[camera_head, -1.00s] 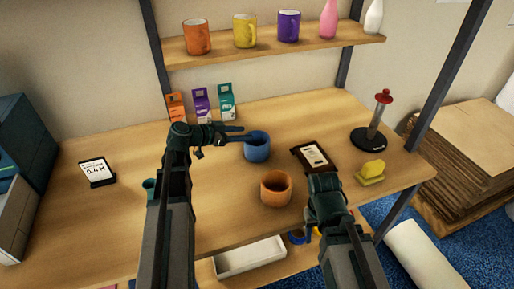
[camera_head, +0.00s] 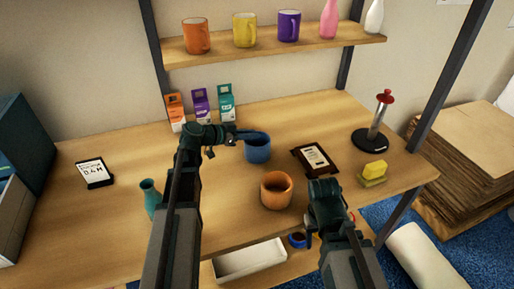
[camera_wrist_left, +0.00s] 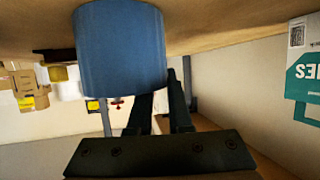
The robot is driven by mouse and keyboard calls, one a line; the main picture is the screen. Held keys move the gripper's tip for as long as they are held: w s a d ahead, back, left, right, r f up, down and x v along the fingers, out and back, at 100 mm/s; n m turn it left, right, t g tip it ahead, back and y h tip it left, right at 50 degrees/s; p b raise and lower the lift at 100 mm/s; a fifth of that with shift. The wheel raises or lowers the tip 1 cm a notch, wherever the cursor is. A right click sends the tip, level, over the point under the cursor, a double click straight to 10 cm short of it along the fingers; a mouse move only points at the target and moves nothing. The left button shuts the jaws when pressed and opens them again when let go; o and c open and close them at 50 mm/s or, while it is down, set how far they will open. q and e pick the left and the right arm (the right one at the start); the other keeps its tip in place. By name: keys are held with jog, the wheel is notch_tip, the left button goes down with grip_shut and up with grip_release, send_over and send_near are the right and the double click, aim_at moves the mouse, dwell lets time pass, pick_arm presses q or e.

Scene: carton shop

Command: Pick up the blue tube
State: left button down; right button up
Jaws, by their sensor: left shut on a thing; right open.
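The blue tube (camera_head: 257,151) is a short, wide, open-topped cylinder at the middle of the table. My left gripper (camera_head: 246,136) is shut on its rim at the upper left side. In the left wrist view the blue tube (camera_wrist_left: 120,50) is large and close, in front of part of the fingers (camera_wrist_left: 160,105). The tube looks upright; I cannot tell whether its base is clear of the tabletop. My right gripper (camera_head: 325,188) is open and empty, to the right of an orange cup; its fingertips are hard to make out.
The orange cup (camera_head: 276,190) stands just in front of the tube. A dark tray with a white label (camera_head: 315,158) lies to the right, near a yellow sponge (camera_head: 374,170) and a red-topped post (camera_head: 379,122). A teal vase (camera_head: 151,198) stands left. Small cartons (camera_head: 201,106) line the back.

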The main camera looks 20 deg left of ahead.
dwell(0.3)
pick_arm(q)
notch_tip(320, 180, up, 10)
jog(key=p, duration=1)
jog(key=shift+r, duration=0.1)
